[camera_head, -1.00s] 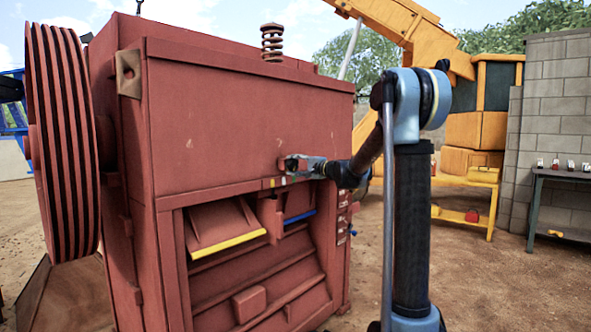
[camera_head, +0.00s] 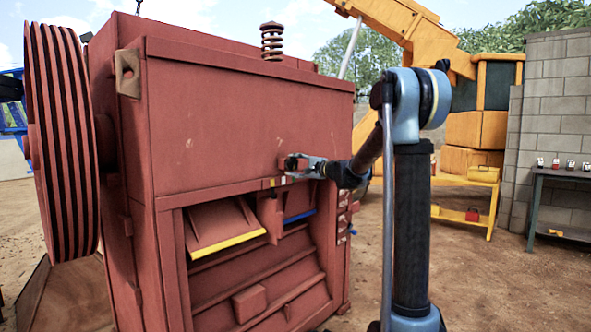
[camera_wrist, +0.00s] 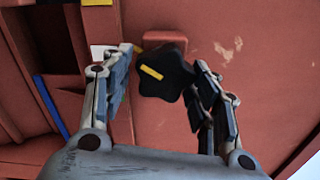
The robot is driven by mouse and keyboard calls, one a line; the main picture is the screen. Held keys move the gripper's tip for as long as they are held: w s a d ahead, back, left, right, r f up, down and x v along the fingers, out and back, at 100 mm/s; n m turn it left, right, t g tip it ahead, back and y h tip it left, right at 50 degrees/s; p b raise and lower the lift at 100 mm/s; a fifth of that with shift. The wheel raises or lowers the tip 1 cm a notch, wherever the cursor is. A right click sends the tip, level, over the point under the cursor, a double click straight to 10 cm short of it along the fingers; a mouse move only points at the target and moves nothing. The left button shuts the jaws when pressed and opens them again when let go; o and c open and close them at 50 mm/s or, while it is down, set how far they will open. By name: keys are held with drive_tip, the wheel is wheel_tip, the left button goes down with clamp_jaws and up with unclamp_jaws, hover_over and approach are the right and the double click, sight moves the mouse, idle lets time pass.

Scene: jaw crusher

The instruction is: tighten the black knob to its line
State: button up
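The black knob (camera_wrist: 165,75) is a lobed star shape with a yellow bar on its face. It sits in front of a red block (camera_wrist: 165,40) on the crusher's red panel in the wrist view. My gripper (camera_wrist: 163,70) has one finger on each side of the knob. A narrow gap shows at the left finger; I cannot tell whether the right finger touches. In the head view my gripper (camera_head: 303,166) is at the crusher's front face, where the knob cannot be made out. A short yellow mark shows beside the knob's upper left, partly covered.
The red jaw crusher (camera_head: 230,120) fills the left of the head view, with a ribbed flywheel (camera_head: 62,140). Its open front (camera_head: 255,270) lies below the gripper. A yellow stand (camera_head: 465,180) and a dark table (camera_head: 560,175) stand at the right, with open dirt ground between.

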drive_tip(key=shift+r, duration=0.1)
drive_tip(key=shift+s, duration=0.15)
drive_tip(key=v, duration=1.1)
drive_tip(key=shift+s+d, duration=0.2)
drive_tip(key=shift+d, duration=0.15)
drive_tip(key=s+d+m, duration=0.3)
drive_tip(key=m, duration=1.2)
drive_tip(key=x, duration=1.6)
drive_tip(key=shift+w+a+r, duration=0.1)
drive_tip(key=shift+w+r, duration=0.1)
drive_tip(key=shift+r, duration=0.15)
drive_tip(key=c, duration=1.1)
